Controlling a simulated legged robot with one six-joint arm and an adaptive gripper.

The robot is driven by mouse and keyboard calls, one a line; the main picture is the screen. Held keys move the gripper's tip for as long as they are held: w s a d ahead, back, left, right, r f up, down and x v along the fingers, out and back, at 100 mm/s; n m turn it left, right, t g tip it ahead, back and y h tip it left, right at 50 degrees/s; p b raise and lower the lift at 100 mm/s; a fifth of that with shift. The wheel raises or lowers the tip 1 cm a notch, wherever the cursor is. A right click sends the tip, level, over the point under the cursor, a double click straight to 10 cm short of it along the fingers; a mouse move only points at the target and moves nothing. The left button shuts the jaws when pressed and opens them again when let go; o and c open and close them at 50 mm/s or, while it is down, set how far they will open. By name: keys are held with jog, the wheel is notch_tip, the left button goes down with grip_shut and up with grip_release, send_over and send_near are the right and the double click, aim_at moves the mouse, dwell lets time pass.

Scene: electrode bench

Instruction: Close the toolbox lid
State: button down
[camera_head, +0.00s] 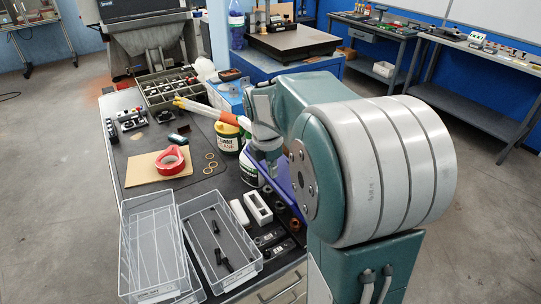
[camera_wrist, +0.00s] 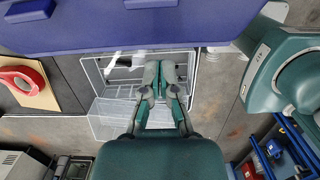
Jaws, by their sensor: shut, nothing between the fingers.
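A blue-purple panel (camera_head: 284,184), which looks like the toolbox lid, stands slanted at the right of the bench in the head view, mostly hidden by my arm. The same panel (camera_wrist: 130,28) spans the top of the wrist view, close to the camera, with a raised block at its left end. The toolbox body is not clearly visible. My gripper (camera_wrist: 166,66) is shut and empty, its tips just below the panel's lower edge in the wrist view; I cannot tell whether they touch it. In the head view, my arm hides most of the area around it.
A clear bin (camera_head: 183,238) with black parts and a clear tray (camera_head: 133,262) are at the bench front. Red tape (camera_head: 171,162), tubs (camera_head: 229,136) and a parts organizer (camera_head: 155,103) crowd behind. Floor at left is free.

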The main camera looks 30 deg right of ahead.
jog(key=shift+d+f, duration=0.15)
jog(key=shift+f, duration=0.8)
jog(key=shift+d+r, duration=0.35)
jog(key=shift+d, duration=0.25)
jog(key=shift+d+r, duration=0.3)
jog(key=shift+d, duration=0.25)
jog(key=shift+d+r, duration=0.3)
jog(key=shift+d, duration=0.35)
jog(key=shift+r, duration=0.1)
